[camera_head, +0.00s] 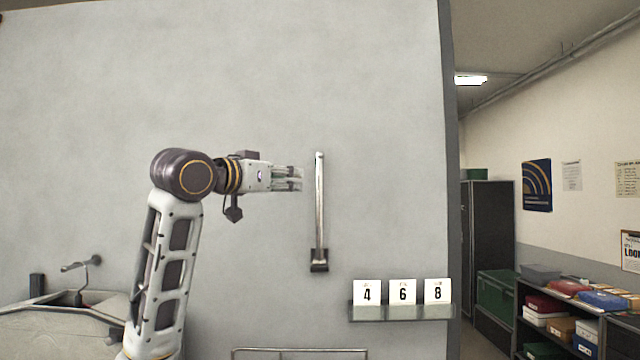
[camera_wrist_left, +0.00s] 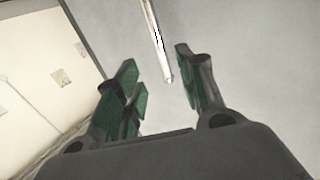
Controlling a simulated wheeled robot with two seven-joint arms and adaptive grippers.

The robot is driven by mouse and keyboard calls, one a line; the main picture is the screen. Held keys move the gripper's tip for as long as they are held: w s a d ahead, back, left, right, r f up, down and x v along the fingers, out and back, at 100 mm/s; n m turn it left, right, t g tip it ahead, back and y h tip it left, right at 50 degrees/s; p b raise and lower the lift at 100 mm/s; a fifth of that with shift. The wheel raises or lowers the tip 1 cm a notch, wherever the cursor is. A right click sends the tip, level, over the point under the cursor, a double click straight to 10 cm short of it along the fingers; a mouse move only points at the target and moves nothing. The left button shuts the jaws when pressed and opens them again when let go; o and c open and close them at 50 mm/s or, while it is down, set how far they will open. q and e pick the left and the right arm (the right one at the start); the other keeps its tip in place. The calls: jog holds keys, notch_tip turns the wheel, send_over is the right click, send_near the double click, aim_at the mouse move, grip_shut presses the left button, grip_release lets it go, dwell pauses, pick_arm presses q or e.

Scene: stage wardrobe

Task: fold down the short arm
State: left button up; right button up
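A slim pale metal arm (camera_head: 319,205) stands upright against the grey wall, its foot in a dark bracket (camera_head: 319,265). It is the only upright arm I see; whether it is the short one I cannot tell. My left gripper (camera_head: 300,179) is level with its upper part, just to its left, and appears apart from it. In the left wrist view the green-padded fingers are spread, and the metal arm (camera_wrist_left: 155,35) shows beyond them, its end seen between them. Nothing is held. My right gripper is in neither view.
A small shelf (camera_head: 400,312) with number cards 4, 6 and 8 projects right of the bracket. A metal rail (camera_head: 300,350) is below. A basin-like fixture (camera_head: 65,315) stands lower left. The wall (camera_head: 380,120) around the upright arm is clear. Shelving with boxes stands far right.

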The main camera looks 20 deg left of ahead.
aim_at(317, 182)
pick_arm(q)
jog(key=p+x, duration=0.4)
jog(key=x, duration=0.8)
jog(key=shift+w, duration=0.1)
jog(key=shift+w+d, duration=0.15)
jog(key=shift+w, duration=0.55)
jog(key=shift+f, duration=0.1)
jog(key=c, duration=0.7)
jog(key=shift+d, duration=0.1)
grip_shut()
